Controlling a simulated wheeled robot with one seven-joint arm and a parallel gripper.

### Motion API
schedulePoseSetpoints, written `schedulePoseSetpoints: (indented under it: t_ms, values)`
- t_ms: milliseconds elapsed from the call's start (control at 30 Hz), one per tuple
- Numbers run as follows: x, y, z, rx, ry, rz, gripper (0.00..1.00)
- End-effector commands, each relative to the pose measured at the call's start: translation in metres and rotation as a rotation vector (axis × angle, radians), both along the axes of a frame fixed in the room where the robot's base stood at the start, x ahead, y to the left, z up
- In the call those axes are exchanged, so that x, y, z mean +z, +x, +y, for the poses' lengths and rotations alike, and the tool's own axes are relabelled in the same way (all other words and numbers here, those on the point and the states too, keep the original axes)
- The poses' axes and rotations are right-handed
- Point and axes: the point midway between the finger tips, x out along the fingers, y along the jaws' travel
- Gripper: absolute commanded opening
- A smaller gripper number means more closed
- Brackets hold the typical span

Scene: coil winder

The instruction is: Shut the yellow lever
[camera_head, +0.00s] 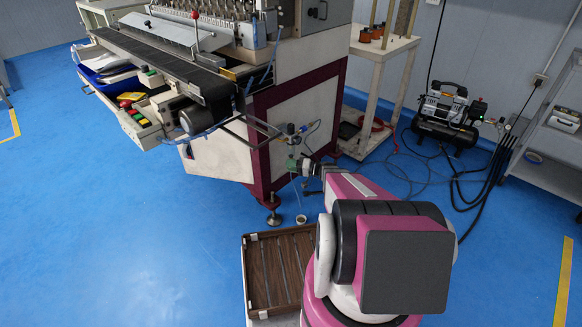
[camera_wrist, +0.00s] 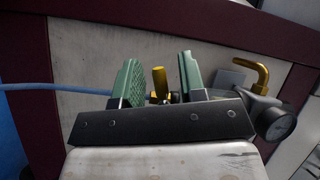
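My gripper (camera_wrist: 160,76) is open, its two green finger pads standing apart. A yellow, rod-like piece (camera_wrist: 159,82) stands between the fingers in the wrist view, with gaps to both pads. Its lower end is hidden behind my gripper's black plate. A bent gold-yellow piece (camera_wrist: 258,70) on a metal fitting shows to the right of the fingers. I cannot tell for sure which of the two is the lever. In the head view my gripper (camera_head: 296,166) is at the small valve assembly (camera_head: 291,130) on the machine's side, and the lever is too small to make out there.
A round gauge (camera_wrist: 280,123) sits right of my gripper, and a blue hose (camera_wrist: 50,87) runs to its left. The coil winder (camera_head: 215,150) stands behind. A slatted brown tray (camera_head: 252,275) lies at the front. Open blue floor is at left; a compressor (camera_head: 445,112) stands at right.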

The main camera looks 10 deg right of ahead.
Motion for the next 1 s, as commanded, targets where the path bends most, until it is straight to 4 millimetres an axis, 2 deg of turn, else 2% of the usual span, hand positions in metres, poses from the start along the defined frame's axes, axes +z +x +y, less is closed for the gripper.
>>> schedulePoseSetpoints:
  t_ms: [67,100,200,433,700,1000]
  values:
    - [0.0,0.0,0.0,0.0,0.0,0.0,0.38]
    - [0.0,0.0,0.0,0.0,0.0,0.0,0.31]
    - [0.0,0.0,0.0,0.0,0.0,0.0,0.0]
    - [0.001,0.0,0.0,0.0,0.022,0.016,0.0]
    - [0.008,-0.001,0.001,0.0,0.222,0.159,0.0]
    - [0.011,-0.001,0.001,0.0,0.281,0.203,0.0]
